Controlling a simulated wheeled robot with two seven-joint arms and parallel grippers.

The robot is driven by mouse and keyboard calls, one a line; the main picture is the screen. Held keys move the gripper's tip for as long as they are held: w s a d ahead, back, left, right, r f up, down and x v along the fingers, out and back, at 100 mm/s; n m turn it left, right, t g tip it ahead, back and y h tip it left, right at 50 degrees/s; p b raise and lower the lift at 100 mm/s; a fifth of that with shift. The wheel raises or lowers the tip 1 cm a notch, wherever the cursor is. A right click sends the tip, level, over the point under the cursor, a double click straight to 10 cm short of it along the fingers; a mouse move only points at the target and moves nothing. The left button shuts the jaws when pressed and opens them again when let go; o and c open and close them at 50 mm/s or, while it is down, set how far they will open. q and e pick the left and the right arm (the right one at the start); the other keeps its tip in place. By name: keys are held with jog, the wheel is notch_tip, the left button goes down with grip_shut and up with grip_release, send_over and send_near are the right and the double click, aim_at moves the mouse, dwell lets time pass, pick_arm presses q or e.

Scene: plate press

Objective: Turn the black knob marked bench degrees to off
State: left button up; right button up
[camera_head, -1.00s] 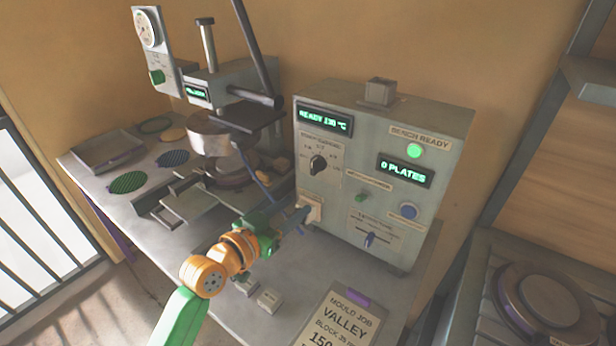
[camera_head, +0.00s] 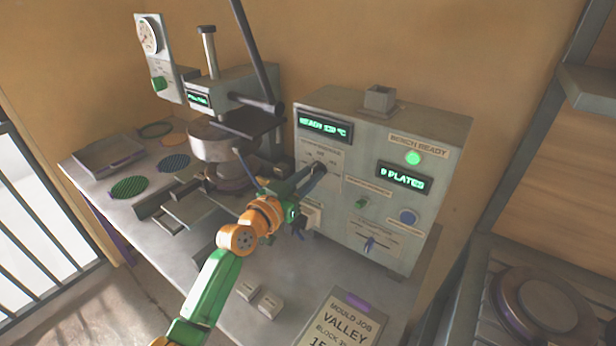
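The black knob (camera_head: 320,167) is on the upper left of the grey control box (camera_head: 345,215), under the green READY display (camera_head: 325,127). Its dial label is partly covered and too blurred to read, and so is the knob's pointer. My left gripper (camera_head: 314,174) reaches up from the lower left, with its fingertips at the knob and covering part of it. I cannot tell whether the fingers touch the knob or how far apart they are. My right gripper is not in view.
The press (camera_head: 230,140) stands left of the box. Two small blocks and a job card (camera_head: 340,318) lie on the bench in front.

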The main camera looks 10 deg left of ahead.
pick_arm(q)
grip_shut()
jog(key=n, duration=0.3)
jog(key=shift+n, duration=0.4)
jog(key=n+p, duration=0.1)
jog(key=n, duration=0.3)
jog(key=shift+w+a+n, duration=0.1)
jog(key=shift+n, duration=0.2)
jog(key=n+p, duration=0.1)
jog(key=n, duration=0.4)
jog(key=shift+f, duration=0.1)
jog(key=shift+a+f+n+p, duration=0.1)
jog(key=shift+n+p, duration=0.35)
jog(key=shift+n, duration=1.95)
